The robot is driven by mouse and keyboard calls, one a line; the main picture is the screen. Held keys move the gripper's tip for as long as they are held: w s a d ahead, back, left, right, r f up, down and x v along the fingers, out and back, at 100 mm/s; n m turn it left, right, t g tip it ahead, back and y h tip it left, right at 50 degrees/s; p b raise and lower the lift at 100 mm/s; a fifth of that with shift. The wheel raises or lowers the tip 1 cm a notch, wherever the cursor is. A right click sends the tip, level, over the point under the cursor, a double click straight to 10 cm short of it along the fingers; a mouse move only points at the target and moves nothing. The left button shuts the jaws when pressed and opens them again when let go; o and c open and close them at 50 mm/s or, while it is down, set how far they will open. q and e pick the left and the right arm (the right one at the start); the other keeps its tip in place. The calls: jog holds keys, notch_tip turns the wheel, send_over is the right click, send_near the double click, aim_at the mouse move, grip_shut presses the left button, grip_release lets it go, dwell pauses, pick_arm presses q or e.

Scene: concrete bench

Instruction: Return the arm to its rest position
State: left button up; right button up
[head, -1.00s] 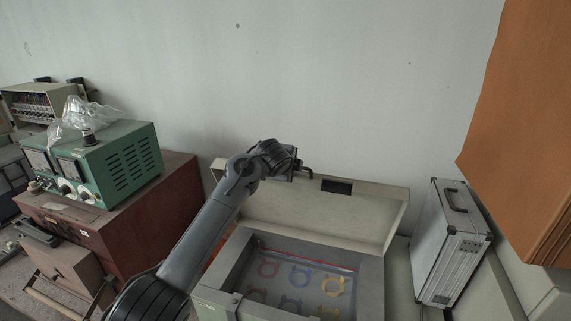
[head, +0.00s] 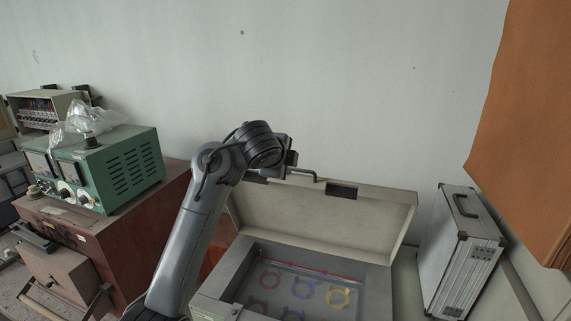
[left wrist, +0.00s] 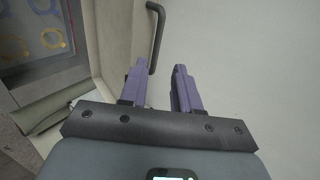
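My left arm rises at the left of the head view, with its wrist bent over the upper left of the open case lid (head: 330,215). My left gripper (left wrist: 160,70) shows two purple fingers apart with nothing between them in the left wrist view. The dark bent lid handle (left wrist: 156,38) is just beyond the fingertips, close to them but not gripped. In the head view the handle (head: 305,173) sticks out beside the wrist, and the fingers are hidden. My right arm and gripper are not in view.
The case (head: 225,275) holds several colored rings under the raised lid. A silver case (head: 462,255) stands at the right, near a large orange panel (head: 525,140). A green instrument (head: 110,165) sits on a red-brown box (head: 160,215) at the left. The wall is behind.

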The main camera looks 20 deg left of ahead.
pick_arm(q)
jog(key=s+f+n+g, duration=0.3)
jog(key=s+f, duration=0.5)
jog(key=f, duration=0.8)
jog(key=s+f+n, duration=0.4)
jog(key=s+f, duration=0.3)
jog(key=f, duration=1)
jog(key=s+f+n+g+p, duration=0.1)
jog(key=s+f+n, duration=0.1)
jog(key=s+f, duration=0.5)
jog(key=s+f+n+g, duration=0.2)
jog(key=s+f+n, duration=0.1)
jog(key=s, duration=0.8)
jog(key=s+a+n+g, duration=0.1)
jog(key=s+n, duration=0.3)
jog(key=s, duration=1.2)
jog(key=shift+s+a+f+g, duration=0.2)
jog(key=shift+s+f+g, duration=0.1)
jog(key=shift+f, duration=0.05)
